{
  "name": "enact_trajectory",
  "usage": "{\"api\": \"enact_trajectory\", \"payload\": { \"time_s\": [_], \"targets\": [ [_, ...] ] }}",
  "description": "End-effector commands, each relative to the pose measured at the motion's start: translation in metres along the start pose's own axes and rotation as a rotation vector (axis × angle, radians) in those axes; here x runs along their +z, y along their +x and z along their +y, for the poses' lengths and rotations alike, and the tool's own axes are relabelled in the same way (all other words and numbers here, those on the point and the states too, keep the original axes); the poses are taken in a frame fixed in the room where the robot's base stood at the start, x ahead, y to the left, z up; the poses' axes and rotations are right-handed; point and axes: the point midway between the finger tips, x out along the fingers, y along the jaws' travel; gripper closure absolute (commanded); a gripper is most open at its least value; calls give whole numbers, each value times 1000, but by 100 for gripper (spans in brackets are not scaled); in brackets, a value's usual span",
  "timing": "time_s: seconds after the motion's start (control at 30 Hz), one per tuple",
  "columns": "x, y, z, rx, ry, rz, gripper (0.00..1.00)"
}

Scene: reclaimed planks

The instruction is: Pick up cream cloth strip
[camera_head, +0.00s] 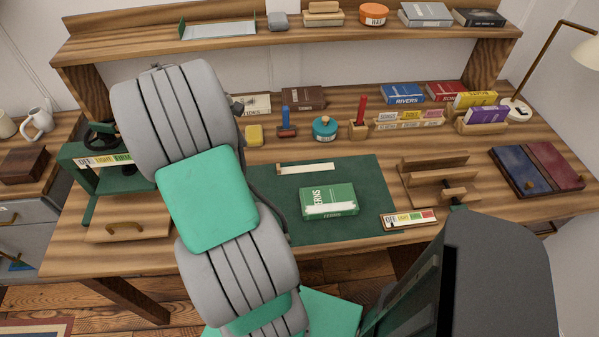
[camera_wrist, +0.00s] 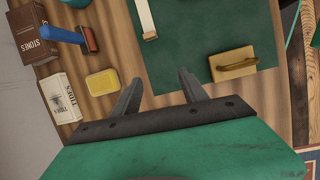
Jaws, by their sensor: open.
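A cream strip (camera_head: 308,168) lies flat near the far left part of the dark green mat (camera_head: 360,172). Another pale strip (camera_head: 330,208) lies across the green FERNS book (camera_head: 318,193) on the mat. My gripper (camera_wrist: 158,84) is open and empty, its two fingers apart above the planks and the mat's edge. It is apart from the cream strip. My arm hides it in the head view.
A wooden block with a handle (camera_wrist: 234,62) lies by the mat's edge. A yellow block (camera_head: 254,135), a red-based tool with a blue handle (camera_head: 286,122) and a teal round pot (camera_head: 324,129) stand behind the mat. A wooden rack (camera_head: 440,180) is at right.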

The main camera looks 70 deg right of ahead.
Motion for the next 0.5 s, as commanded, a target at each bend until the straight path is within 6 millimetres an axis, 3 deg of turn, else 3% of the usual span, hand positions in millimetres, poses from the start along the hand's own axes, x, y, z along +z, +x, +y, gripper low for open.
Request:
{"api": "enact_trajectory", "payload": {
  "time_s": [0.03, 0.13, 0.5],
  "targets": [
    [20, 24, 9, -36, -23, -32, 49],
    [45, 47, 17, -76, -75, -67, 49],
    [58, 102, 13, -87, -95, -73, 49]
  ]
}}
